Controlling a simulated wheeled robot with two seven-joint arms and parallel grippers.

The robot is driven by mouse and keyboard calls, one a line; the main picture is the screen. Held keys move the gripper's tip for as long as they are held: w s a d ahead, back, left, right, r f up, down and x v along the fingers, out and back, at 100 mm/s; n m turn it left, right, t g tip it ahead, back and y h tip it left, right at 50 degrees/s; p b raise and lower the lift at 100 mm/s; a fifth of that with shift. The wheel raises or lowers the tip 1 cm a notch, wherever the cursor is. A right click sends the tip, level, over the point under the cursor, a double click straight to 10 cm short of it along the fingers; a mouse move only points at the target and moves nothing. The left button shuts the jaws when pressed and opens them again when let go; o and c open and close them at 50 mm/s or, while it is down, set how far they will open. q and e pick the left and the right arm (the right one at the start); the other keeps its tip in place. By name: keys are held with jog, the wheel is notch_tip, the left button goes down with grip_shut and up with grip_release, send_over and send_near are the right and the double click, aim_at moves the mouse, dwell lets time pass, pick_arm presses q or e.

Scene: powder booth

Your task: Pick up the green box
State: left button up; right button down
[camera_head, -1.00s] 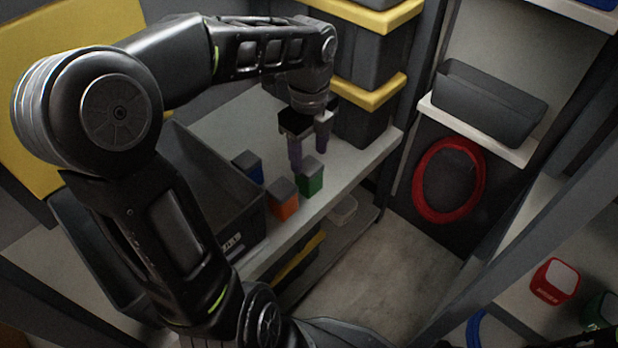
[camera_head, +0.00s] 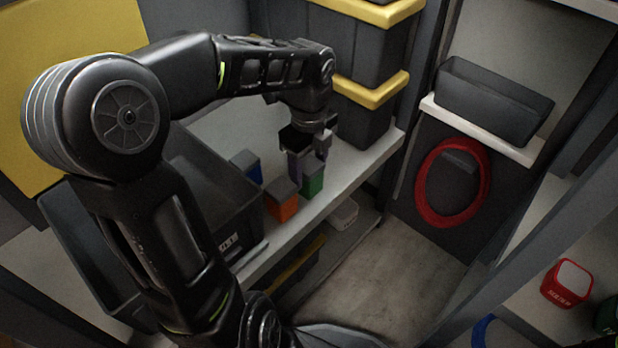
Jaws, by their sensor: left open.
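The green box (camera_head: 314,182) has a grey top and stands upright on the light shelf, near its front edge. My left gripper (camera_head: 308,163) points down at the green box from above and behind, with its fingers at about the height of the box top. It is open. Part of the fingers is hidden behind the box, so I cannot tell whether they touch it. My right gripper is not in view.
An orange box (camera_head: 283,205) stands close left of the green box, and a blue box (camera_head: 247,165) farther left. A dark bin (camera_head: 255,226) is at the left. Black crates with yellow lids (camera_head: 372,90) stand behind. The shelf right of the green box (camera_head: 365,160) is clear.

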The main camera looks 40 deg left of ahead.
pick_arm(q)
jog(key=shift+c, duration=0.5)
jog(key=c, duration=1.1)
notch_tip(320, 180, up, 10)
jog(key=p, duration=0.4)
jog(key=shift+p, duration=0.35)
